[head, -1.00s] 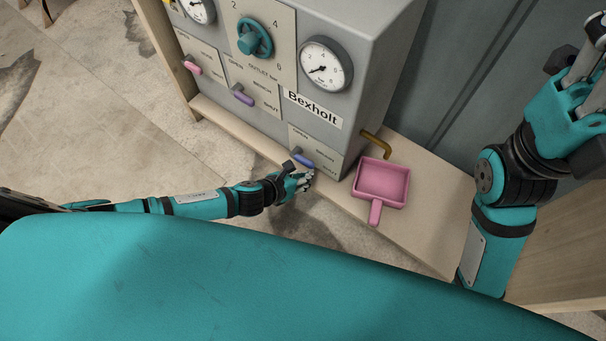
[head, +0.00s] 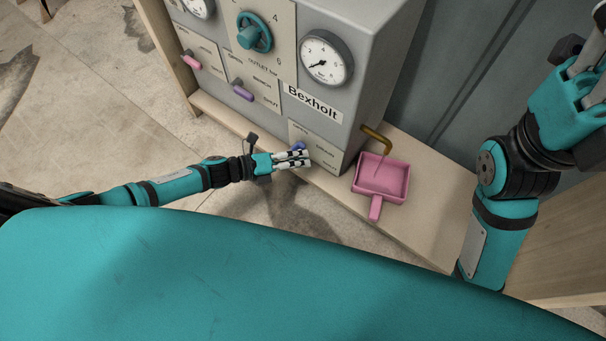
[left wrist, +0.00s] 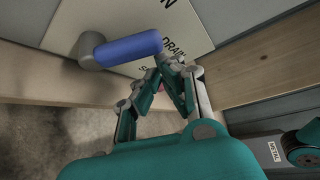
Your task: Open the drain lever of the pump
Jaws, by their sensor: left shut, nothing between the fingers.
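The blue drain lever (head: 299,146) is on the lower right label plate of the grey pump cabinet. My left fingers partly hide it in the head view. In the left wrist view the lever (left wrist: 128,47) runs sideways from its grey hub, above the word DRAIN's lower end. My left gripper (head: 307,158) is shut and empty, just below the lever; its fingertips (left wrist: 174,66) show beside the lever's free end. I cannot tell if they touch. A thin line runs from the brass spout (head: 376,134) into the pink pan (head: 382,175). My right gripper (head: 588,80) is at the upper right, fingers partly cut off.
A pink lever (head: 191,60) and a purple lever (head: 243,91) sit higher on the cabinet (head: 372,38). A teal handwheel (head: 254,33) and a gauge (head: 326,58) are above. The wooden ledge (head: 425,205) runs below the cabinet. The floor left of it is clear.

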